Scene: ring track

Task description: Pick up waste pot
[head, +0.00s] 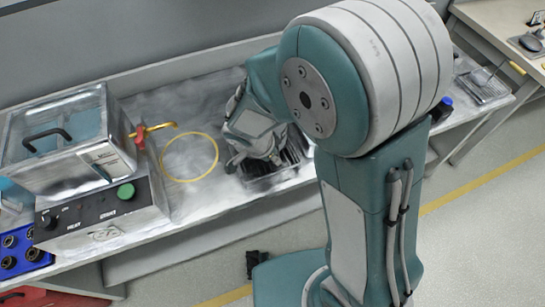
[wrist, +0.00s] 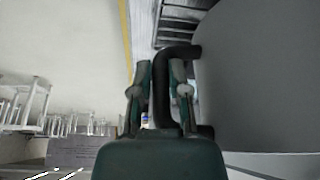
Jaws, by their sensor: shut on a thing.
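In the wrist view, a large grey rounded body, which looks like the waste pot (wrist: 255,85), fills the right side. A black curved handle (wrist: 163,85) stands out from its left side. My gripper (wrist: 161,85) has its two fingers on either side of this handle and is shut on it. In the head view, my gripper (head: 245,155) is low over the bench, beside a dark slatted tray (head: 275,175). I cannot make out the pot in the head view; my arm covers much of that area.
A grey bench (head: 195,205) runs along the wall. A machine with a lid and green button (head: 100,205) stands left. A yellow ring (head: 188,157) marks a clear patch between it and my gripper. A red-handled tap (head: 140,137) is near the machine. A wire tray (head: 485,85) lies right.

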